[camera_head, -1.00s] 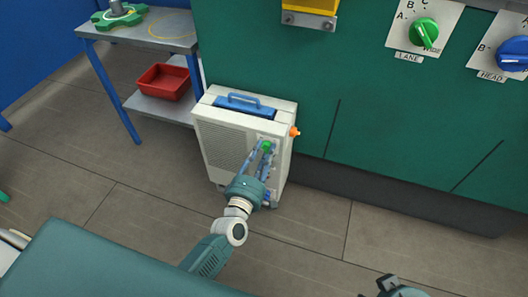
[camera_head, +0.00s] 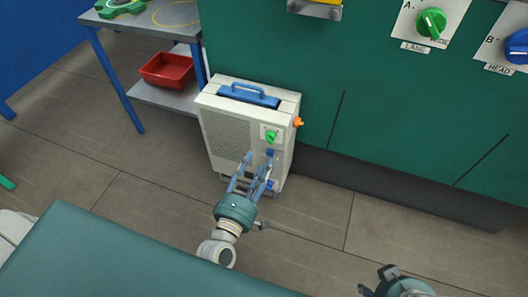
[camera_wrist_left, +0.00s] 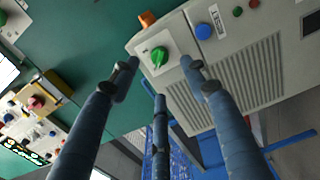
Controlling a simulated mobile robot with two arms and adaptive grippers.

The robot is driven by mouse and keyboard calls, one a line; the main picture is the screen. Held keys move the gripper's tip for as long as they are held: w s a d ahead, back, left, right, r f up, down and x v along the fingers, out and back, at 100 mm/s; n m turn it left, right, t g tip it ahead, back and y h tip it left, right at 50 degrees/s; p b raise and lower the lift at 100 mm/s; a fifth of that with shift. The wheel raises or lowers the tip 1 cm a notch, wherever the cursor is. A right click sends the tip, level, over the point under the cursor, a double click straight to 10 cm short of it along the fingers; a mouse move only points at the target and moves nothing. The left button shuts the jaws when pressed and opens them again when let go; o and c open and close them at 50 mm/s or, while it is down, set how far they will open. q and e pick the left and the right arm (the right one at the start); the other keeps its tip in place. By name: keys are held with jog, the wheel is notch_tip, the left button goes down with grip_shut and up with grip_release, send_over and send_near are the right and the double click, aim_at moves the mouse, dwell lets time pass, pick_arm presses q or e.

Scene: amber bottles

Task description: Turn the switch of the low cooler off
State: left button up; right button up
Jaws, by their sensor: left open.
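The low cooler (camera_head: 245,130) is a pale box on the floor with a grille and a blue top handle. Its green switch knob (camera_head: 271,136) sits on a white plate high on the right of its front. The left wrist view shows the knob (camera_wrist_left: 159,57) close up, upper centre; I cannot read its label. My left gripper (camera_head: 259,170) is open and empty, below the knob in the head view and apart from it. Its fingers (camera_wrist_left: 160,90) spread below and around the knob in the wrist view. My right gripper (camera_head: 385,280) is partly cut off at the bottom edge.
A blue button (camera_wrist_left: 203,31) and an orange fitting (camera_wrist_left: 147,18) are near the switch. A table (camera_head: 180,33) with a red tray (camera_head: 167,70) on its lower shelf stands left. A green cabinet (camera_head: 390,110) with dials stands right.

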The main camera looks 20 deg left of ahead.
pick_arm(q)
jog(key=s, duration=0.2)
jog(key=shift+s, duration=0.35)
